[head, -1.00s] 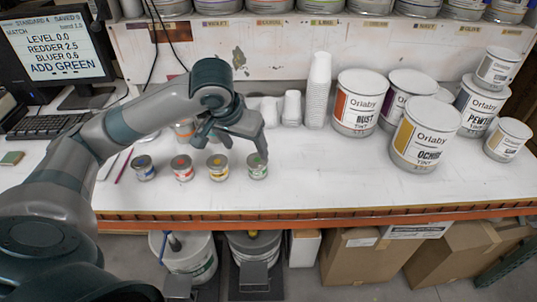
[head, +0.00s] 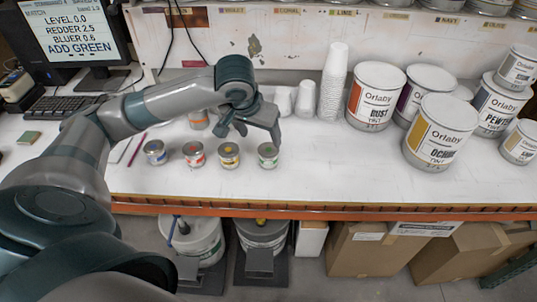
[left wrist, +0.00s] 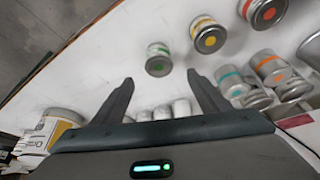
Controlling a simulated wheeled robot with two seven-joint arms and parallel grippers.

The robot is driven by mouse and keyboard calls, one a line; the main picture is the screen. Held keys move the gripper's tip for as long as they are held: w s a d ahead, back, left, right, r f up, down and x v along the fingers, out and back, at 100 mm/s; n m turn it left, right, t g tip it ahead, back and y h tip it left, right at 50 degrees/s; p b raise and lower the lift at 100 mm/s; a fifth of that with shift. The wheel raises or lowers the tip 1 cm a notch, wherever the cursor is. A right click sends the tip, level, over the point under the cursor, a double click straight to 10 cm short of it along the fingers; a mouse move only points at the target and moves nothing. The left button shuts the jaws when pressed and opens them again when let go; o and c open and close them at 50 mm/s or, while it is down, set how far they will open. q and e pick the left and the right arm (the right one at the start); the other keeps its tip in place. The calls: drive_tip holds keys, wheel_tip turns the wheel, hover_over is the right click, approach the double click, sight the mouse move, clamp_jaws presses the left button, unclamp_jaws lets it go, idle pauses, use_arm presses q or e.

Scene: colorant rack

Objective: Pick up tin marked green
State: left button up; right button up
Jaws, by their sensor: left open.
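The tin marked green (head: 268,155) is a small metal can with a green dot on its lid. It stands upright at the right end of a row of small tins on the white bench. My left gripper (head: 250,135) is open and empty above and just behind it, with one finger close to its lid in the head view. In the left wrist view the green-marked tin (left wrist: 158,62) appears ahead, beyond the gap between the open fingers (left wrist: 160,78). No contact with it can be seen. My right gripper is not in view.
The yellow-marked tin (head: 229,155), red-marked tin (head: 194,154) and blue-marked tin (head: 155,152) stand to the left. More small tins (left wrist: 270,68) are behind the row. Stacked white cups (head: 333,85) and large cans (head: 440,132) are to the right. The bench front is clear.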

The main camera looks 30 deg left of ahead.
sight(268, 150)
use_arm(q)
drive_tip(key=p+x, duration=0.1)
drive_tip(key=x, duration=0.5)
drive_tip(key=shift+w+f+p, duration=0.2)
drive_tip(key=shift+f+p, duration=0.1)
drive_tip(key=shift+w+f, duration=0.1)
drive_tip(key=shift+f, duration=0.25)
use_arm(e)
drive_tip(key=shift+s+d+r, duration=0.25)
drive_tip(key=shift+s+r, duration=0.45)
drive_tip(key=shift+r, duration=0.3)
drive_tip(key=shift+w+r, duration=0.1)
use_arm(q)
drive_tip(key=shift+w+f+p, duration=0.4)
drive_tip(key=shift+f+p, duration=0.05)
drive_tip(key=shift+p, duration=0.2)
drive_tip(key=p+x, duration=0.1)
drive_tip(key=x, duration=0.2)
drive_tip(key=shift+w+f, duration=0.2)
drive_tip(key=shift+f, duration=0.3)
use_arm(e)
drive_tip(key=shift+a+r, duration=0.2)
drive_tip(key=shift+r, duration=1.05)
